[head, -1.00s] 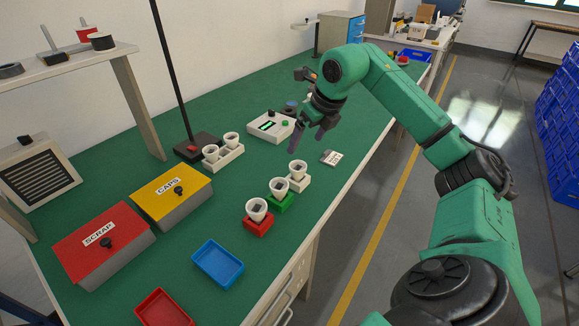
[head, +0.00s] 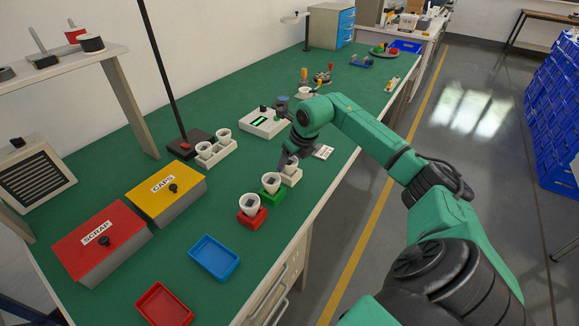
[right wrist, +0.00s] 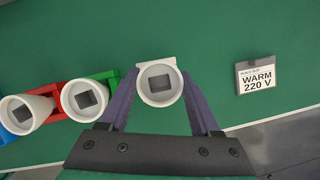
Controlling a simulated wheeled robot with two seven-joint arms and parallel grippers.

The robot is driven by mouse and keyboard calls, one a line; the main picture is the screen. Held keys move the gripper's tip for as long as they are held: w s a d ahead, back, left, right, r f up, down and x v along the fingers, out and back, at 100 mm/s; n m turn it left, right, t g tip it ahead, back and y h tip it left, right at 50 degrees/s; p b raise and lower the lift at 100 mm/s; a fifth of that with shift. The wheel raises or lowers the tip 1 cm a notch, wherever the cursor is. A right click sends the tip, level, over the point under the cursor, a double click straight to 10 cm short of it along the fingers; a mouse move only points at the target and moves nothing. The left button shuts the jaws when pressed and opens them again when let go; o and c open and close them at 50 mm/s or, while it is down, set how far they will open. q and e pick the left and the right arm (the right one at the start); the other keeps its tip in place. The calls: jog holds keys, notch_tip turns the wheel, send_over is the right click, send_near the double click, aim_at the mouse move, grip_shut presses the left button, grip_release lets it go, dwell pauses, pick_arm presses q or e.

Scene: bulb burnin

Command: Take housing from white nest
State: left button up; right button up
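The housing, a white cup with a dark square opening (right wrist: 160,82), sits upright in the white nest (head: 291,177), the farthest of three nests in a row; in the head view the housing (head: 291,164) is partly covered by my right gripper (head: 287,158). In the right wrist view, the fingers of my right gripper (right wrist: 160,75) stand on either side of this housing, with narrow gaps at the tips. The gripper looks open. A strip of the white nest (right wrist: 170,61) shows behind the cup. My left gripper is not in view.
Housings stand in the green nest (head: 271,192) and red nest (head: 251,219) close by. A "WARM 220 V" card (right wrist: 257,78) lies to the right. A white double holder (head: 214,153) with two cups, a tester box (head: 263,122) and blue tray (head: 215,258) are around.

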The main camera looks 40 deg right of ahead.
jog(key=c, duration=0.5)
notch_tip(320, 180, up, 25)
jog(key=p, duration=0.6)
jog(key=shift+f+p, duration=0.2)
jog(key=shift+p, duration=0.15)
